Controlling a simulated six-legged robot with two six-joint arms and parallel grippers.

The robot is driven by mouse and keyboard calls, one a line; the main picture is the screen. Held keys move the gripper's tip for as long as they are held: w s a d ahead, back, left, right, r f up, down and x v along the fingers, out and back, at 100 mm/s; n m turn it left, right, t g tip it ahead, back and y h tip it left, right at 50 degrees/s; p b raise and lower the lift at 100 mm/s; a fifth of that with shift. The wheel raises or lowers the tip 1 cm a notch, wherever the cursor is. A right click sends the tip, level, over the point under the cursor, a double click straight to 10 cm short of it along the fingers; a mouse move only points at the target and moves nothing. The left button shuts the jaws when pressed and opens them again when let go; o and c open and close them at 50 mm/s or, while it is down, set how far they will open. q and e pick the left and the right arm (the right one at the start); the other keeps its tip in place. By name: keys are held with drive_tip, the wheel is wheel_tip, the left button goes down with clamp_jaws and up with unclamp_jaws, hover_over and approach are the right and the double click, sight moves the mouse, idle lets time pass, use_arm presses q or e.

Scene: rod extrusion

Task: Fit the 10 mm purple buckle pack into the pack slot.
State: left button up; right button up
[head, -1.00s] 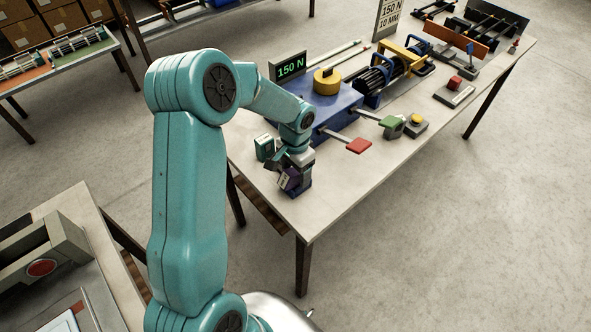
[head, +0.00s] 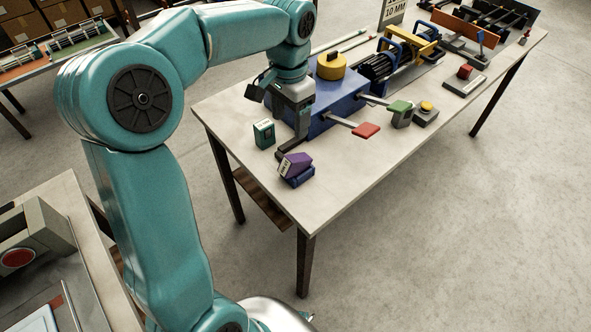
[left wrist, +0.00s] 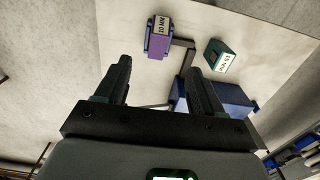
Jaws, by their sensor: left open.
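The purple buckle pack (head: 295,162), labelled 10 MM in the left wrist view (left wrist: 158,44), sits tilted in the small blue pack slot (head: 300,179) near the table's front left corner. Blue slot sides show beside it in the wrist view; how deep it sits I cannot tell. My left gripper (head: 284,106) is open and empty, above and behind the pack. In the wrist view its fingers (left wrist: 160,70) are apart and clear of the pack. My right gripper is not in view.
A green pack (head: 264,133), labelled 15 MM in the wrist view, stands left of the slot. A dark bar (head: 289,149) joins the slot to the blue box (head: 338,108). Red (head: 366,130) and green (head: 400,107) paddles stick out in front. The table's right front is clear.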

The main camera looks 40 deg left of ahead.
sight(290, 159)
use_arm(q)
drive_tip(key=f, duration=0.4)
drive_tip(key=f+b, duration=0.1)
drive_tip(key=f, duration=0.4)
drive_tip(key=shift+s+f, duration=0.2)
drive_tip(key=shift+f, duration=0.1)
drive_tip(key=shift+s+f, duration=0.1)
drive_tip(key=shift+f, duration=0.45)
drive_tip(key=f, duration=0.5)
drive_tip(key=shift+w+b, duration=0.2)
drive_tip(key=shift+b, duration=0.1)
clamp_jaws()
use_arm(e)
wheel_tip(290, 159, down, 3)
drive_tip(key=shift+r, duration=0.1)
